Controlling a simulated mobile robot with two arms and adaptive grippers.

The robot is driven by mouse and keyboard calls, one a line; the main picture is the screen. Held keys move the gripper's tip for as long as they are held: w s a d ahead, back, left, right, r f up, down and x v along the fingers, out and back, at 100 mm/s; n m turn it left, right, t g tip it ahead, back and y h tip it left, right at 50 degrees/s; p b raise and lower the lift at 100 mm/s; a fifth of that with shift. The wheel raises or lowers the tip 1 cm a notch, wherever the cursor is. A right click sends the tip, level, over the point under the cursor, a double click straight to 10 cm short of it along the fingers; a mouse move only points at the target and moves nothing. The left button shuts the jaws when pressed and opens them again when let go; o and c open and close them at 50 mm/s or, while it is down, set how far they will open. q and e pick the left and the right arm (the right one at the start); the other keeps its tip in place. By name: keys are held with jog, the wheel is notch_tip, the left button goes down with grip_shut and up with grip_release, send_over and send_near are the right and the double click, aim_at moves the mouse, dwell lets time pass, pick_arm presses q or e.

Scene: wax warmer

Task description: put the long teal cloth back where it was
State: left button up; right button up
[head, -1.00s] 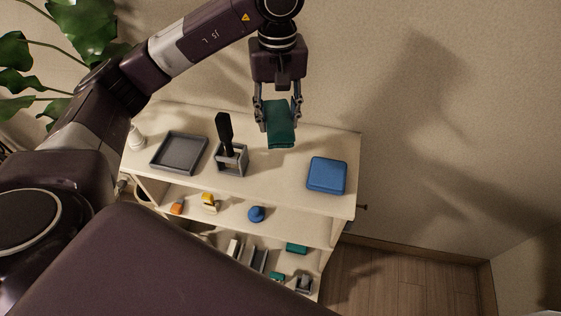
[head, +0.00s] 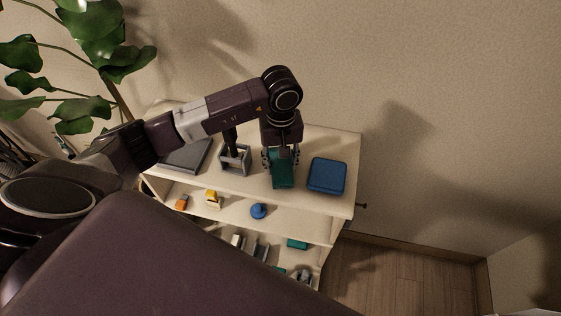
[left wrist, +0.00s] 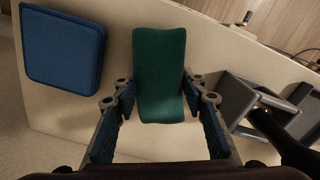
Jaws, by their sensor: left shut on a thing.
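The long teal cloth (head: 282,180) is a folded green-teal strip at the shelf top, between the grey holder and the blue case. My left gripper (head: 281,160) is shut on it from above. In the left wrist view the cloth (left wrist: 159,70) lies between the two fingertips (left wrist: 160,103) and reaches away from them. It is at or just above the shelf top; I cannot tell whether it touches. Another small teal item (head: 297,243) lies on a lower shelf. My right gripper is not in view.
The blue case (head: 327,176) stands right of the cloth; it also shows in the left wrist view (left wrist: 62,48). The grey holder (head: 235,160) with a dark upright tool is close on the left. A grey tray (head: 187,156) lies further left. Lower shelves hold a blue knob-like item (head: 258,211).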

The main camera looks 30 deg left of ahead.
pick_arm(q)
jog(key=shift+f, duration=0.3)
jog(key=shift+f, duration=0.1)
jog(key=shift+f+b, duration=0.1)
jog(key=shift+b, duration=0.2)
jog(key=o, duration=1)
